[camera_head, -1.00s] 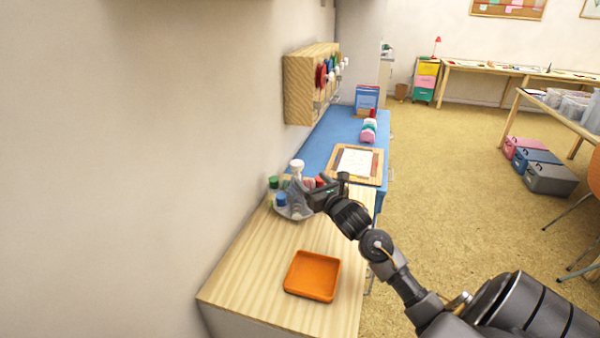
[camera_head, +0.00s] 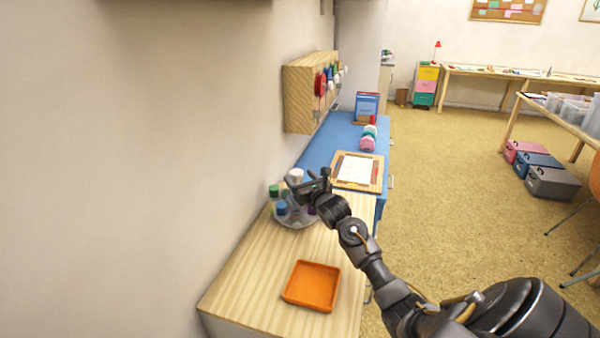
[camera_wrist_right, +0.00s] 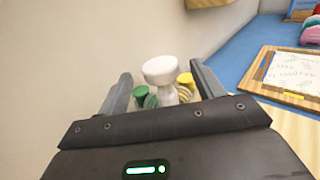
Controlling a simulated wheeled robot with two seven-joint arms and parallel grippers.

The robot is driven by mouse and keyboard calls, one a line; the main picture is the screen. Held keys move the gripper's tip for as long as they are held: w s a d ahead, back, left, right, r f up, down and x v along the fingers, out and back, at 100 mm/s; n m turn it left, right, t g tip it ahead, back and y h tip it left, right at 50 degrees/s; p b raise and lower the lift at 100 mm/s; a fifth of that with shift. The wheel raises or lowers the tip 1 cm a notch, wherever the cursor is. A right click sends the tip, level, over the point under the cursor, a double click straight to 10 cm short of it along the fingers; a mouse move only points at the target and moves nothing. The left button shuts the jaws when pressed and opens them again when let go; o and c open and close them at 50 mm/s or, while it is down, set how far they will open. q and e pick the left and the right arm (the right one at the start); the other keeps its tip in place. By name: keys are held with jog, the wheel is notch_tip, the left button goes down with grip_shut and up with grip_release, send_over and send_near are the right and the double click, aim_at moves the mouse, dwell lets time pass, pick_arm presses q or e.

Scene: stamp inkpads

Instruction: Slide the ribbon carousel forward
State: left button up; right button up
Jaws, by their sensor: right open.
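The ribbon carousel (camera_head: 296,222) stands on the wooden counter by the wall. It has a grey round base, green and blue topped spools and a white knob (camera_head: 296,175) on top. In the right wrist view the white knob (camera_wrist_right: 160,70) shows between my finger pads, with green (camera_wrist_right: 140,92) and yellow (camera_wrist_right: 186,79) spools behind. My right gripper (camera_head: 300,184) is open at the knob's height; I cannot tell whether it touches the knob. My wrist hides the carousel's right side. My left gripper is not in view.
An orange tray (camera_head: 312,286) lies on the counter nearer me. A wooden board with paper (camera_head: 357,170) lies on the blue surface behind the carousel. A wooden rack (camera_head: 300,97) hangs on the wall above. The counter around the tray is clear.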

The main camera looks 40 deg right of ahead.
jog(key=shift+w+d, duration=0.15)
jog(key=shift+w, duration=0.55)
jog(key=shift+w+d, duration=0.15)
jog(key=shift+w, duration=0.55)
jog(key=shift+c, duration=0.5)
grip_shut()
